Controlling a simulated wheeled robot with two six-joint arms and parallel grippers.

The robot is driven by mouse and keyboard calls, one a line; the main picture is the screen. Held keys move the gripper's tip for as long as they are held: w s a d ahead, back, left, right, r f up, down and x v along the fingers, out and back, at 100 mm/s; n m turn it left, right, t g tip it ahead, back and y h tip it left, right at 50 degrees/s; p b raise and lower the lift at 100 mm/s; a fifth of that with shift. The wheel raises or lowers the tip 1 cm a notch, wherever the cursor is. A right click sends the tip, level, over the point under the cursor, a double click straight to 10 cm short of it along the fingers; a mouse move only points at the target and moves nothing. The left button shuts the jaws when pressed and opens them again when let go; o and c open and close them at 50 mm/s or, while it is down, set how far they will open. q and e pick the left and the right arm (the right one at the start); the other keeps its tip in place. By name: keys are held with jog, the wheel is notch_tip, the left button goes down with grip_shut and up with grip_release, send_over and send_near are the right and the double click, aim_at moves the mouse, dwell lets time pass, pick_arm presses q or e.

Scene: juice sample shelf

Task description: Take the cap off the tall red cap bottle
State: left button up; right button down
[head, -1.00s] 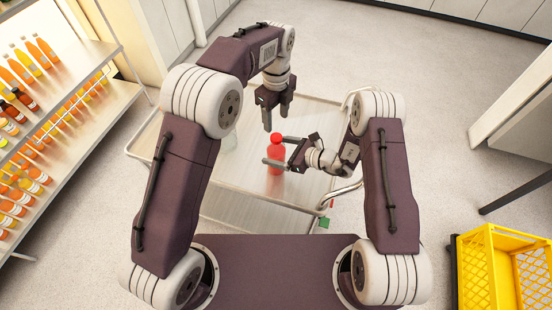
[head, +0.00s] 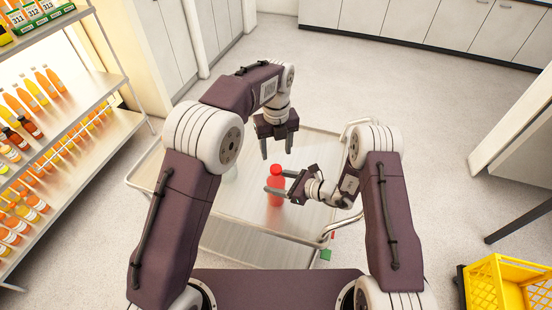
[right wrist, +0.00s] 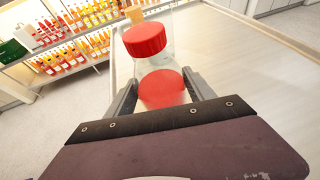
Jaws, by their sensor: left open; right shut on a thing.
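The tall red cap bottle (head: 275,186) stands upright on a cart's top, its red cap (head: 276,169) on. In the right wrist view the cap (right wrist: 145,40) sits on a clear neck, with red contents (right wrist: 160,88) below. My right gripper (head: 277,182) is shut on the bottle's body from the right, below the cap. In the right wrist view its fingers (right wrist: 158,95) lie on both sides of the body. My left gripper (head: 277,155) is open and empty, pointing down just above and behind the cap in the picture, apart from it.
The metal cart (head: 225,212) has a raised rail around its top. A faint clear object (head: 232,173) stands left of the bottle. A shelf of juice bottles (head: 100,125) is at left, a yellow crate (head: 510,285) at lower right. Cart space right of the bottle is partly under my right arm.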

aim_at(276, 169)
pick_arm(q)
jog(key=m, duration=0.2)
jog(key=shift+m, duration=0.3)
notch_tip(276, 169, down, 8)
jog(key=shift+f, duration=0.1)
